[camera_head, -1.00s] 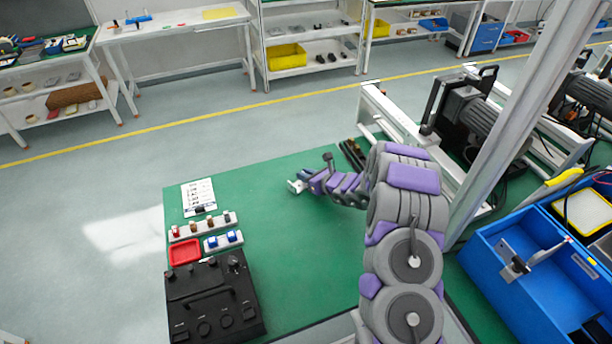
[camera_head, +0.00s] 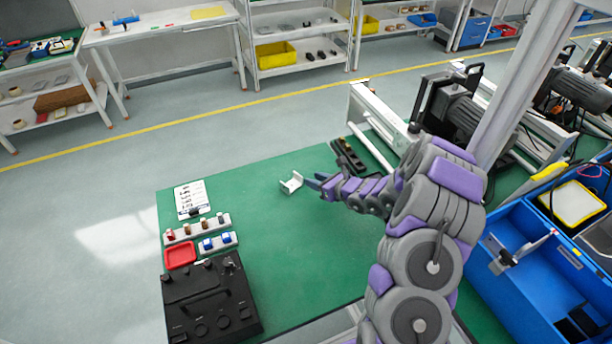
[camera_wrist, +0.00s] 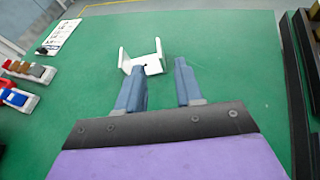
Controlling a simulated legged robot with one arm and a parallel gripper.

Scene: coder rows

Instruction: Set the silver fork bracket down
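The silver fork bracket (camera_head: 291,183) looks white-silver and lies on the green table top, with its two prongs raised. In the wrist view the bracket (camera_wrist: 142,60) sits just beyond my fingertips, nearest the left finger. My gripper (camera_head: 316,181) is to the right of the bracket in the head view. In the wrist view my gripper (camera_wrist: 160,75) has its two blue-grey fingers apart, with only green surface between them. A small gap seems to separate the fingers from the bracket.
A printed sheet (camera_head: 191,198), a red tray (camera_head: 180,255), small block holders (camera_head: 197,229) and a black control box (camera_head: 212,300) stand on the table's left. A dark rack (camera_head: 348,155) is behind my gripper. A blue bin (camera_head: 525,290) is at right. The table's middle is clear.

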